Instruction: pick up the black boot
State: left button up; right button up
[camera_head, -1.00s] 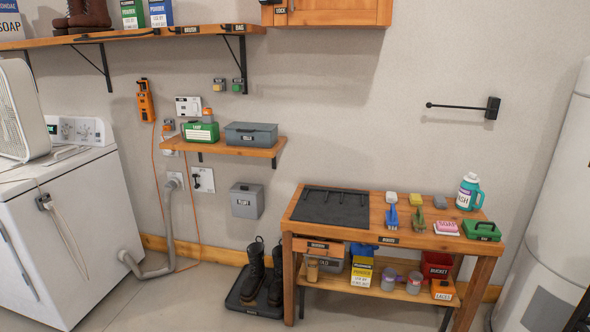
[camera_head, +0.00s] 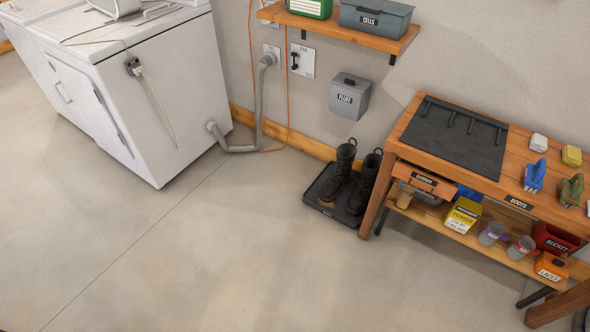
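A pair of black boots stands upright on a dark boot tray (camera_head: 318,198) on the floor, against the wall and just left of the wooden workbench. The left black boot (camera_head: 339,172) shows clear of the bench. The right black boot (camera_head: 364,184) stands close to the bench's front left leg. Neither of my grippers shows in the head view.
The wooden workbench (camera_head: 415,140) stands on the right, its leg (camera_head: 376,205) beside the tray. A white washer (camera_head: 165,95) stands at the left with a grey hose (camera_head: 238,148). A grey box (camera_head: 350,97) hangs above the boots. The concrete floor (camera_head: 200,260) in front is clear.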

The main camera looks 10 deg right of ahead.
aim_at(345, 152)
jog(key=i+j+u, duration=0.1)
jog(key=i+u, duration=0.65)
jog(key=i, duration=0.15)
jog(key=i+z, duration=0.4)
jog(key=i+j+z, duration=0.35)
jog(key=i+l, duration=0.1)
jog(key=i, duration=0.05)
